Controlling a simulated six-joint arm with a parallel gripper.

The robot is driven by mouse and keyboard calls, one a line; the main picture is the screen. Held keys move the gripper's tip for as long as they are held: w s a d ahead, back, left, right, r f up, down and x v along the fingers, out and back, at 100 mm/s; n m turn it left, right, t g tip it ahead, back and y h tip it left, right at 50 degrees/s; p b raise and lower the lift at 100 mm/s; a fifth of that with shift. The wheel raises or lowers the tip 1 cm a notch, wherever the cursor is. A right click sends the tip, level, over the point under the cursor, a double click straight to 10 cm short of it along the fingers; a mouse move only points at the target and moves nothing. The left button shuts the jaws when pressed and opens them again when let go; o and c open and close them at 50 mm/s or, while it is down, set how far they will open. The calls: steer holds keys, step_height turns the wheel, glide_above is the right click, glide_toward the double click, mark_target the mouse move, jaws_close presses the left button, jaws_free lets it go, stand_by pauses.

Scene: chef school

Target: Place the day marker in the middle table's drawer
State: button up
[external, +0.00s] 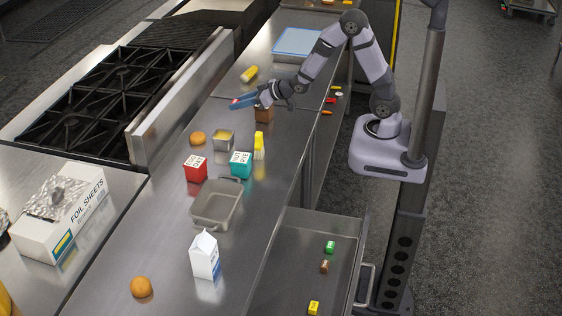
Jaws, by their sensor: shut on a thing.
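My gripper (242,101) is above the middle of the steel counter, pointing left. It is shut on a small red thing at its tips, which looks like a day marker (235,103), though it is too small to read. The pulled-out drawer (290,272) is at the lower right, under the counter's right edge and well away from my gripper. Inside it lie a green marker (329,246), a brown marker (324,266) and a yellow marker (314,307), apart from each other.
A brown block (264,114) stands just below my gripper. A red box (196,168), teal box (241,164), yellow bottle (259,146), metal tin (223,140), grey pan (217,203) and milk carton (204,255) stand on the counter. The drawer has bare floor.

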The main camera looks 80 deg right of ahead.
step_height(320, 180, up, 5)
steer(key=a+r+n+g+y+b, duration=0.1)
steer(key=a+r+n+y+b, duration=0.15)
steer(key=a, duration=0.85)
steer(key=a+r+n+g+y+b, duration=0.15)
steer(key=a+n+y, duration=0.25)
steer(key=a, duration=0.7)
steer(key=s+a+r+n+g+y+b, duration=0.1)
steer(key=s+a+n+y+b, duration=0.1)
steer(key=s+a, duration=0.3)
steer(key=s+a+n+g+y+b, duration=0.1)
steer(key=s+a+n+g+y, duration=0.1)
steer(key=a, duration=0.5)
steer(key=n+g+y+b, duration=0.1)
steer(key=n+g+b, duration=0.7)
steer(key=n+g, duration=0.4)
glide_above(317, 281)
step_height(317, 281, down, 5)
steer(key=shift+d+f+b, duration=0.1)
steer(key=shift+f+b, duration=0.2)
steer(key=shift+f, duration=15.9)
